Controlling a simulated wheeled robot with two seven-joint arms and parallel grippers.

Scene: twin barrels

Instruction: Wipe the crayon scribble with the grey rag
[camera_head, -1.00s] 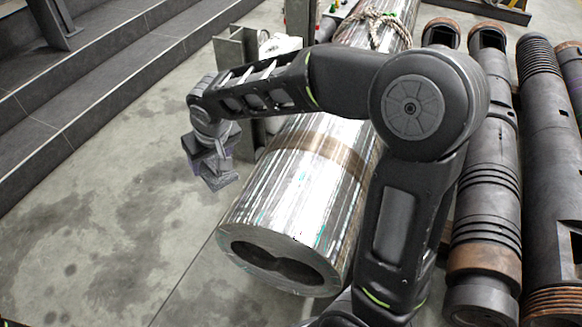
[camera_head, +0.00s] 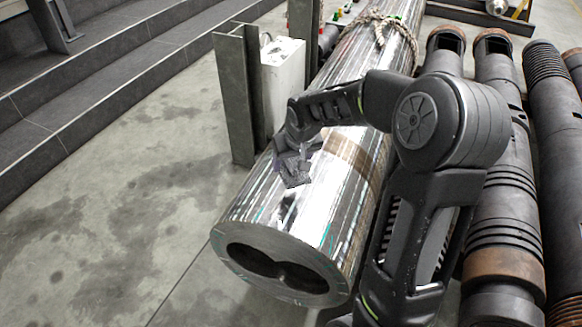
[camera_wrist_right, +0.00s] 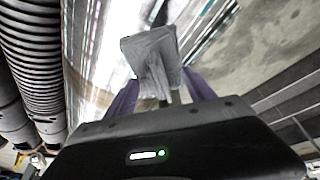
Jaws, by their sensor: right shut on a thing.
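My right gripper (camera_head: 296,152) is shut on the grey rag (camera_head: 298,180), over the upper left side of the shiny metal barrel (camera_head: 320,205). In the right wrist view the rag (camera_wrist_right: 150,47) hangs bunched between the purple fingers (camera_wrist_right: 160,95). I cannot tell whether the rag touches the metal. Thin teal and green marks (camera_head: 326,235) run along the barrel near its open front end. I cannot tell which of them is the crayon scribble; part of the surface is hidden behind the gripper and rag. My left gripper is not in view.
A steel beam post (camera_head: 236,95) and a white box (camera_head: 284,75) stand close left of the barrel. A rope (camera_head: 382,25) is tied round its far end. Dark ribbed pipes (camera_head: 495,180) lie to the right. Grey steps (camera_head: 100,75) rise at left; the floor between is clear.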

